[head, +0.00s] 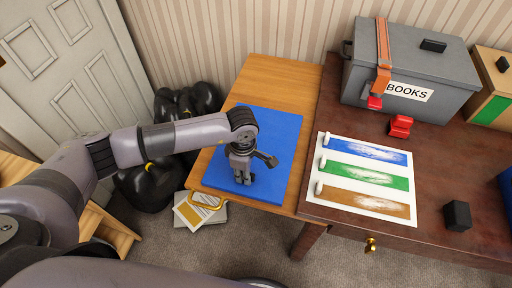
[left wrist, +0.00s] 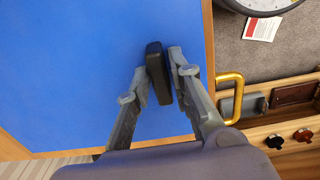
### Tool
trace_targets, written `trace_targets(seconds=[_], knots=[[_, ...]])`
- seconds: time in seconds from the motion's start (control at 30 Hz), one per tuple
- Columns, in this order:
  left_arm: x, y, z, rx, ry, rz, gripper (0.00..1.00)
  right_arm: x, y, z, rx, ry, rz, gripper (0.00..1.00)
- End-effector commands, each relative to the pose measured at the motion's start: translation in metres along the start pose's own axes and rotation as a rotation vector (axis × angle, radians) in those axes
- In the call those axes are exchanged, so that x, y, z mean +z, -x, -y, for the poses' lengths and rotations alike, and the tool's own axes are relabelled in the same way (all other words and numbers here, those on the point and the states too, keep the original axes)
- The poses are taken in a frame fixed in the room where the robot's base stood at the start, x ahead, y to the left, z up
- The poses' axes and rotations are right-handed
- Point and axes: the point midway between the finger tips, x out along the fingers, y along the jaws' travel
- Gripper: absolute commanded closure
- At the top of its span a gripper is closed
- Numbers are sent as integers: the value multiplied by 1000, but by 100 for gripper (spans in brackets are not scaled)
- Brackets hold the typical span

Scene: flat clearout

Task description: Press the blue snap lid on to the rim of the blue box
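The blue snap lid (head: 278,132) is a flat, thin blue panel lying on the light wooden side table; its blue surface fills much of the left wrist view (left wrist: 70,70). A dark upright grip (left wrist: 158,75) stands on it. My left gripper (head: 244,180) points down over the panel's near part. In the left wrist view its fingers (left wrist: 158,85) stand close on both sides of the dark grip and look shut on it. A blue piece (head: 507,190), cut off at the right edge, may be the blue box; I cannot tell. My right gripper is not in view.
The dark desk holds a grey BOOKS box (head: 408,75) with an orange strap, a red block (head: 400,126), a colour-striped sheet (head: 365,175) and a black block (head: 457,215). Black bags (head: 150,185) and papers (head: 198,212) lie on the floor left of the side table.

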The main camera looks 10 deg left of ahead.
Motion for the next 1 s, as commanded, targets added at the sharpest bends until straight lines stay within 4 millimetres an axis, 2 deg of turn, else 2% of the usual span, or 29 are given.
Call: trace_targets(seconds=[0.27,0.83,1.0], knots=[[0,0,0,0,0,0,100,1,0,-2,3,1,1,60],[0,2,-1,2,0,1,100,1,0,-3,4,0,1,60],[0,12,-2,3,1,2,100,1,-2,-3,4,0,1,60]])
